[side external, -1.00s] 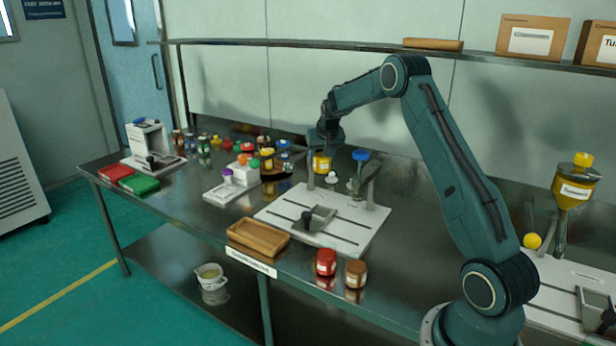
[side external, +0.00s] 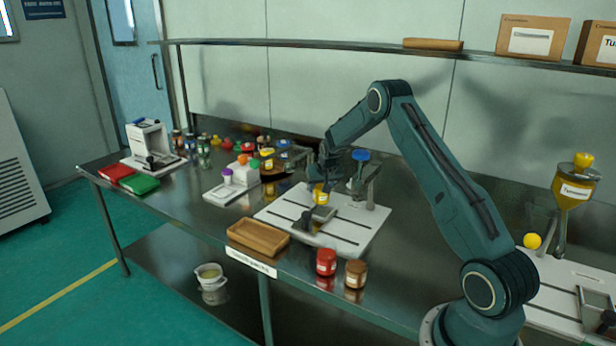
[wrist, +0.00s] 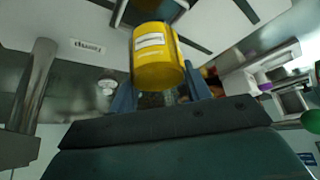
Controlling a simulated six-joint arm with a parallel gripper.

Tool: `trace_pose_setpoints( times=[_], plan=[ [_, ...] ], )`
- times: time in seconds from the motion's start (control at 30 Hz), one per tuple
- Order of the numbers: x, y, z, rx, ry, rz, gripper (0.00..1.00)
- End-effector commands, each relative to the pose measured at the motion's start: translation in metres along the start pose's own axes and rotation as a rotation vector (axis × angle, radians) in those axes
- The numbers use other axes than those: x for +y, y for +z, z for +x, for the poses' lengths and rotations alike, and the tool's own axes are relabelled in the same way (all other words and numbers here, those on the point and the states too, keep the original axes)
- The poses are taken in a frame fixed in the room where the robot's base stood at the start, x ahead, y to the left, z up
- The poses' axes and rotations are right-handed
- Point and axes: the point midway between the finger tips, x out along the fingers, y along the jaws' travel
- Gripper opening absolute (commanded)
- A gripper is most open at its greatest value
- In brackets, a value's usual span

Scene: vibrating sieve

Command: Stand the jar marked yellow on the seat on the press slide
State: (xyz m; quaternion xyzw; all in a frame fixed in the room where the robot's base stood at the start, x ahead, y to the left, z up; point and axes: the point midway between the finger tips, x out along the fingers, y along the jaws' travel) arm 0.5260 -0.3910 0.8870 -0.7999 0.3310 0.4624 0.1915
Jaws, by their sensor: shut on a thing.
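My gripper (side external: 320,184) is shut on the yellow jar (side external: 320,198), which has a white label. The wrist view shows the jar (wrist: 157,70) between the two blue-grey fingers, its label facing the camera. The press slide (side external: 322,213) is a grey metal seat with a black knob (side external: 307,222) on a white slotted base plate (side external: 345,238). The jar is at the slide's far edge in the side view; I cannot tell whether it touches the seat. In the wrist view part of the slide (wrist: 182,8) shows beyond the jar, which hides the rest.
The press post with a blue top (side external: 361,155) stands just right of my gripper. A wooden tray (side external: 258,238), a red jar (side external: 326,262) and a brown jar (side external: 356,273) stand along the front. Several jars and a white rack (side external: 230,187) are to the left.

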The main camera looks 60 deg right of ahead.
Motion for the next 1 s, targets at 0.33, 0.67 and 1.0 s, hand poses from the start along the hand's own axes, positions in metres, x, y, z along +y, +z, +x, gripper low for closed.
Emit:
trace_pose_setpoints(
  times=[0.33,0.67,1.0],
  plan=[
    [0.0,0.018,0.031,-0.002,0.0,0.0,0.26],
    [0.0,0.02,0.034,0.0,0.0,0.0,0.26],
    [0.0,0.021,0.036,0.0,0.0,0.0,0.7]
  ],
)
